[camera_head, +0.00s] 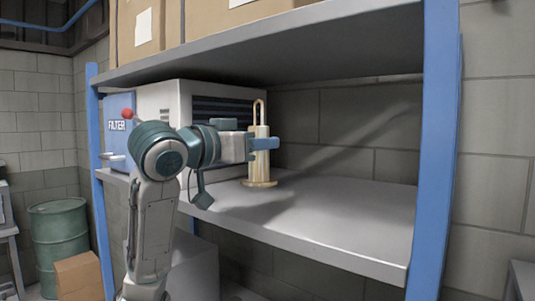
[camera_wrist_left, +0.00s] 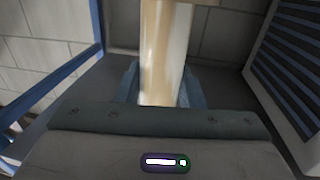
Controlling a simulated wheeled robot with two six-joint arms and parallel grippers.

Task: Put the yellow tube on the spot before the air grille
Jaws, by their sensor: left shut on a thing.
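The pale yellow tube (camera_head: 260,168) is upright at the shelf, in front of the box with the dark slatted air grille (camera_head: 228,107). My left gripper (camera_head: 263,144) is shut around the tube's middle. A thin loop rises at the top, and the bottom flares into a wider foot at the shelf surface. I cannot tell whether it touches the shelf. The left wrist view shows the tube (camera_wrist_left: 165,50) between the fingers and the grille (camera_wrist_left: 300,50) at the right. No separate spot marking is clear under the tube. My right gripper is not in view.
The shelf board (camera_head: 330,212) is bare to the right of the tube. An upper shelf (camera_head: 290,50) with cardboard boxes hangs above. Blue posts (camera_head: 436,150) stand at the ends. A blue filter box (camera_head: 118,125) is at the left, and a green drum (camera_head: 60,235) stands on the floor.

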